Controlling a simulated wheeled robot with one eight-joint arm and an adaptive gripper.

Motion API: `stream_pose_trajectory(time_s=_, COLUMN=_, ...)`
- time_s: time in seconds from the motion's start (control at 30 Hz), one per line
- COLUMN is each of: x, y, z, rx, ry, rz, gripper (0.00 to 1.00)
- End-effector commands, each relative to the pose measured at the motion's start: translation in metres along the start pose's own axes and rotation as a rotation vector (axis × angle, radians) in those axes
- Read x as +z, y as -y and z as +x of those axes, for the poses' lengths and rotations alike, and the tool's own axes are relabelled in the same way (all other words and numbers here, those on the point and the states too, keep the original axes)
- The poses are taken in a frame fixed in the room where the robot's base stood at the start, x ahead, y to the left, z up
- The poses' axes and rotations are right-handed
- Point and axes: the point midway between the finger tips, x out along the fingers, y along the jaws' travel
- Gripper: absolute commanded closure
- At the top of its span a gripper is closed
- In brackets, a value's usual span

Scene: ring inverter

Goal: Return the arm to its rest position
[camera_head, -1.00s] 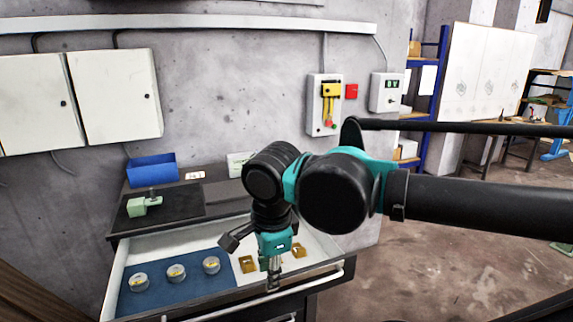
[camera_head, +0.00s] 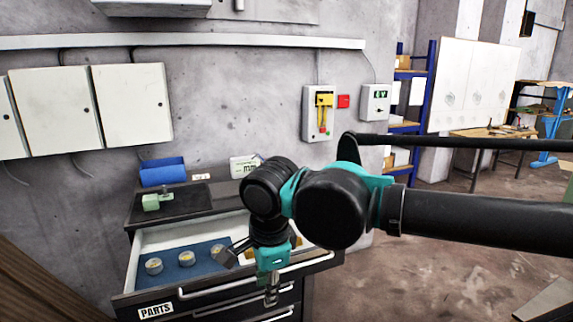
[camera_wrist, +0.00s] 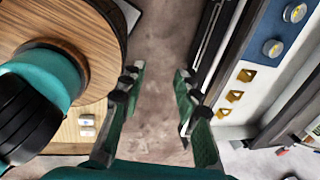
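My gripper (camera_head: 272,290) hangs pointing down in front of the open drawer in the head view, below the teal and black joints of my arm. In the wrist view my gripper (camera_wrist: 160,90) has its two fingers spread apart, with only bare floor between them. The gripper is open and empty. The open drawer (camera_head: 143,268) holds several round metal pieces with yellow labels (camera_head: 187,258) on a blue mat. Small yellow-brown pieces (camera_wrist: 235,96) lie in the drawer's white section in the wrist view; in the head view my arm mostly hides them.
On the cabinet top stand a blue bin (camera_head: 162,172), a green device (camera_head: 158,201) on a black mat, and a white box (camera_head: 245,166). A round wooden top (camera_wrist: 60,45) lies left of my gripper in the wrist view.

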Motion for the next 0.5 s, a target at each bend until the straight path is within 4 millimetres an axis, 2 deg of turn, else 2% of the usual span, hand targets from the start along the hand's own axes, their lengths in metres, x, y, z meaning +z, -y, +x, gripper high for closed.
stream_pose_trajectory(time_s=0.27, x=-0.011, y=0.009, z=0.015, rx=-0.006, ry=0.001, rz=-0.059, gripper=0.68)
stream_pose_trajectory(time_s=0.5, x=-0.029, y=0.021, z=0.037, rx=-0.014, ry=-0.001, rz=-0.153, gripper=0.68)
